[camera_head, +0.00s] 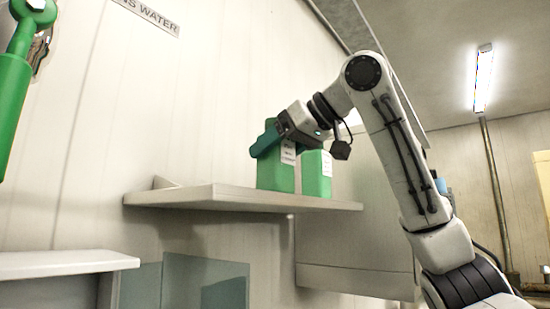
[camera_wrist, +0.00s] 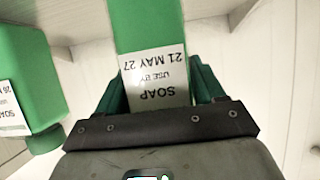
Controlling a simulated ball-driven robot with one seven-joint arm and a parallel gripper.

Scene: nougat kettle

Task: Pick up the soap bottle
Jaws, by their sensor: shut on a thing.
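A green soap bottle (camera_head: 275,174) with a white label stands on the wall shelf, its base seeming to rest there. In the wrist view the soap bottle (camera_wrist: 150,30) has a label reading "SOAP USE BY 21 MAY 27", upside down. My gripper (camera_head: 264,139) is at the bottle's top and shut on it. In the wrist view my gripper (camera_wrist: 160,88) has one dark green finger on each side of the bottle. The bottle's upper part is hidden by my gripper.
A second green bottle (camera_head: 316,174) stands close to the right; in the wrist view this second bottle (camera_wrist: 26,62) is at left, apart from my fingers. The shelf (camera_head: 215,197) is clear to the left. A lower white ledge (camera_head: 60,263) is at bottom left.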

